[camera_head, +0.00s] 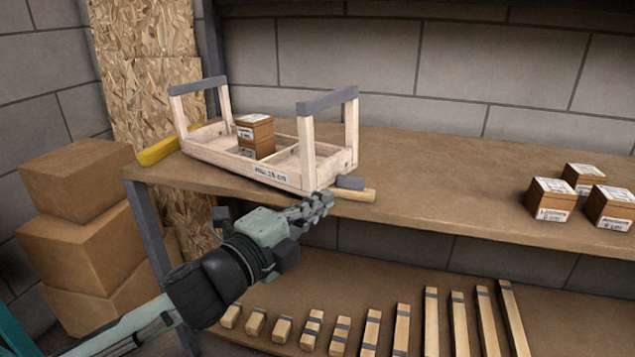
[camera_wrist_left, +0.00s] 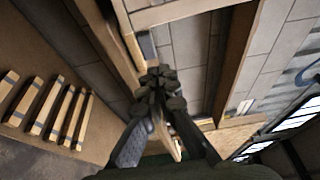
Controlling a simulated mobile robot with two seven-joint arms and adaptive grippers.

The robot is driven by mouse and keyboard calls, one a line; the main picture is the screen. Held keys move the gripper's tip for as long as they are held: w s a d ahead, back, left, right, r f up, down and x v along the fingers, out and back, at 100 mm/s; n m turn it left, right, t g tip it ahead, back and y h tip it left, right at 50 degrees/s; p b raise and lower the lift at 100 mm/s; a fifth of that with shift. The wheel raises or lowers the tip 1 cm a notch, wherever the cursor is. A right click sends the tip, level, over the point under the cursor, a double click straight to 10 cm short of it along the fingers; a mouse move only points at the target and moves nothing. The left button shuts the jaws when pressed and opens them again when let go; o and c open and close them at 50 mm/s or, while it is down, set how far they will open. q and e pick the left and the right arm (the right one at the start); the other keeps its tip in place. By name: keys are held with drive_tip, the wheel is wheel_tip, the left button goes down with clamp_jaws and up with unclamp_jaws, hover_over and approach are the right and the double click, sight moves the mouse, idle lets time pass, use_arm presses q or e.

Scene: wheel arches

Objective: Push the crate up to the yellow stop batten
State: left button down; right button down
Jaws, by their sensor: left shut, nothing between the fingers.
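The crate (camera_head: 215,158) is a pale wooden tray with two upright end frames topped by grey bars, standing on the upper shelf. A brown labelled box (camera_head: 256,133) sits inside it. The yellow stop batten (camera_head: 158,151) lies at the shelf's left end, close to the crate's left end; I cannot tell whether they touch. My left gripper (camera_head: 322,201) is shut and empty, in front of the shelf edge near the crate's right end. Its closed fingers also show in the left wrist view (camera_wrist_left: 160,85). My right gripper is not in view.
A short wooden piece (camera_head: 355,195) with a grey block (camera_head: 350,182) lies by the crate's right end at the shelf edge. Small labelled boxes (camera_head: 550,200) stand far right. Wooden bars (camera_head: 402,328) line the lower shelf. Cartons (camera_head: 75,180) stack at left. The shelf's middle is clear.

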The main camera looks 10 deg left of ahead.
sight(317, 185)
use_arm(q)
drive_tip(key=w, duration=0.5)
drive_tip(key=shift+a, duration=0.35)
drive_tip(key=shift+w+a, duration=0.35)
drive_tip(key=shift+a, duration=0.15)
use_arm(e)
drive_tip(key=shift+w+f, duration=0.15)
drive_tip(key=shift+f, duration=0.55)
